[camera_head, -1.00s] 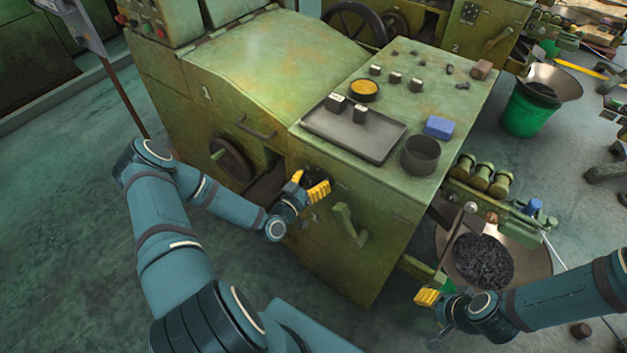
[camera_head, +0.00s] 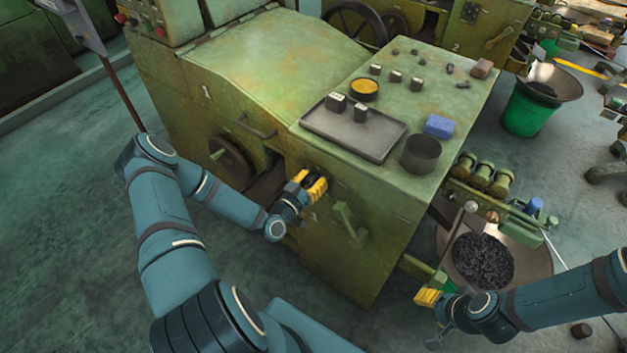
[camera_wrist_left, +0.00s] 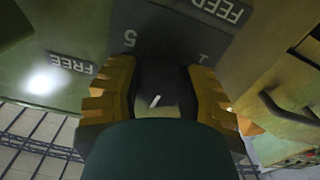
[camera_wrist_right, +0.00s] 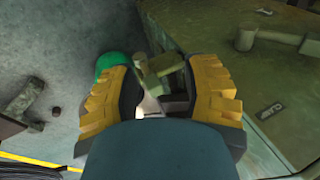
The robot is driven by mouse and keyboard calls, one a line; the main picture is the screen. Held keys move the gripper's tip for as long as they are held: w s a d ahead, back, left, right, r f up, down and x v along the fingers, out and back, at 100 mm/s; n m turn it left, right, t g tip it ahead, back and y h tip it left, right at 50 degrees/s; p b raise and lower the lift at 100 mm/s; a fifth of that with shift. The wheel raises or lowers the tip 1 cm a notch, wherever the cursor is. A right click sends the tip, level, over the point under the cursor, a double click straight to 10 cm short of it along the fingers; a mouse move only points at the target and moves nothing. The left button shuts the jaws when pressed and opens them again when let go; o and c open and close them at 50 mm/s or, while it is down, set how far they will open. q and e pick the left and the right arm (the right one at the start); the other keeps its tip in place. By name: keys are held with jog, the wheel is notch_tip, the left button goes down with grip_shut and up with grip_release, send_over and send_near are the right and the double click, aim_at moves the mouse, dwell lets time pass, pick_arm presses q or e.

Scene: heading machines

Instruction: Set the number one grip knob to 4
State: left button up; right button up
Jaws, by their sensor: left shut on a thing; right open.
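My left gripper (camera_head: 308,184) is at the front face of the green machine marked 1 (camera_head: 230,85). In the left wrist view, my left gripper (camera_wrist_left: 160,100) has its yellow fingers on both sides of a dark knob (camera_wrist_left: 158,88) with a short white mark, and is shut on it. The fingers partly hide the dial, so the set number cannot be read. My right gripper (camera_head: 428,297) is open and empty, low by the machine's right side.
A green lever handle (camera_head: 349,224) sticks out right of my left gripper. A handwheel (camera_head: 231,160) is to its left. A tray with small blocks (camera_head: 340,138), a dark cup (camera_head: 421,153) and a blue block (camera_head: 439,125) are on top. A pan of dark pieces (camera_head: 528,262) stands near my right gripper.

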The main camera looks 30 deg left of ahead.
pick_arm(q)
jog(key=m+b, duration=0.2)
jog(key=m, duration=0.3)
jog(key=shift+w+d, duration=0.1)
jog(key=m+b, duration=0.3)
jog(key=m, duration=0.2)
jog(key=shift+m, duration=0.4)
pick_arm(e)
jog(key=shift+g, duration=0.3)
jog(key=f, duration=0.2)
jog(key=s+f, duration=0.1)
jog(key=f, duration=0.2)
jog(key=shift+s+a+f, duration=0.15)
jog(key=shift+s+f, duration=0.15)
jog(key=shift+s, duration=0.1)
pick_arm(q)
jog(key=shift+r+b, duration=0.1)
jog(key=shift+b, duration=0.2)
pick_arm(e)
jog(key=shift+f, duration=0.1)
pick_arm(q)
jog(key=o, duration=1.2)
jog(key=shift+d, duration=0.1)
jog(key=shift+s, duration=0.3)
jog(key=s+a, duration=0.1)
jog(key=s, duration=1)
jog(key=shift+s, duration=0.25)
